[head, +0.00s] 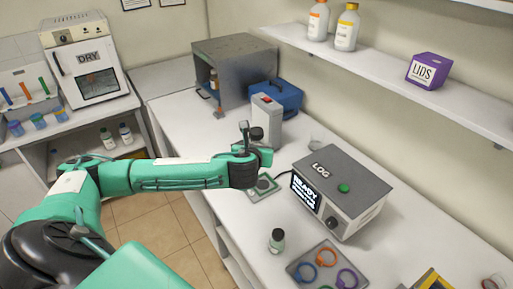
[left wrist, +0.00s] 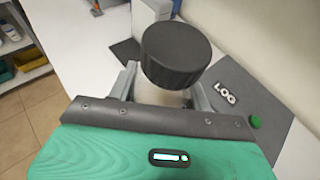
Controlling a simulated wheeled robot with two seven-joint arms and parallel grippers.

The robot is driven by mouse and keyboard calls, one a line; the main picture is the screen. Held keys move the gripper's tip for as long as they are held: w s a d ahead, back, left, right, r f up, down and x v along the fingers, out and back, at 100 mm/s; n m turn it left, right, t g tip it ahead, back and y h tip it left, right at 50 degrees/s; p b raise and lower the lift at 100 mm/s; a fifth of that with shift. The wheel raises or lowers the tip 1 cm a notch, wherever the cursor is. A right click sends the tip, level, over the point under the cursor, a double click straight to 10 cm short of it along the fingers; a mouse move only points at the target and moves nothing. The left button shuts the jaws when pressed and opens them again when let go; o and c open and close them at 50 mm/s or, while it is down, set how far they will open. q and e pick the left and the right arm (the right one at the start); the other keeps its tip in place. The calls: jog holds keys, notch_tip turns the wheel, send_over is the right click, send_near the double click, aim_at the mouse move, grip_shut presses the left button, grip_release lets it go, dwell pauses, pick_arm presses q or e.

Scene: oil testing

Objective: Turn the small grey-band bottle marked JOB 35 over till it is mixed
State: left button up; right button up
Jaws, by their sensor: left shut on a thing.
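My left gripper (head: 250,150) is over the bench, left of the LOG box. It is shut on a small bottle, whose black cap (left wrist: 174,52) stands above the two fingers in the left wrist view. The body of this bottle is mostly hidden by the gripper, and I cannot read its label or see its band. Another small dark-capped bottle (head: 277,242) stands upright on the bench in front of the LOG box; its mark is too small to read. My right gripper is not in view.
The LOG box (head: 352,192) shows READY on its screen. A tray (head: 302,270) with coloured rings is at the front. A grey-white device (head: 268,118), a blue case (head: 285,97) and a grey cabinet (head: 235,62) stand behind. A DRY oven (head: 90,62) is at left.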

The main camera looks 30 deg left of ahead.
pick_arm(q)
jog(key=shift+f+n+b, duration=0.15)
jog(key=shift+n+b, duration=0.15)
jog(key=shift+b, duration=0.1)
jog(key=n+h+b, duration=0.1)
jog(key=n+t+h+b, duration=0.1)
jog(key=b, duration=0.1)
jog(key=shift+a+f+n, duration=0.1)
jog(key=shift+f+n, duration=0.1)
jog(key=shift+n, duration=0.2)
jog(key=shift+r+n+t+b, duration=0.1)
jog(key=shift+n+t+b, duration=0.2)
jog(key=shift+n+b, duration=0.1)
jog(key=shift+r+h, duration=0.1)
jog(key=shift+h, duration=0.3)
jog(key=shift+r, duration=0.2)
jog(key=shift+n, duration=0.3)
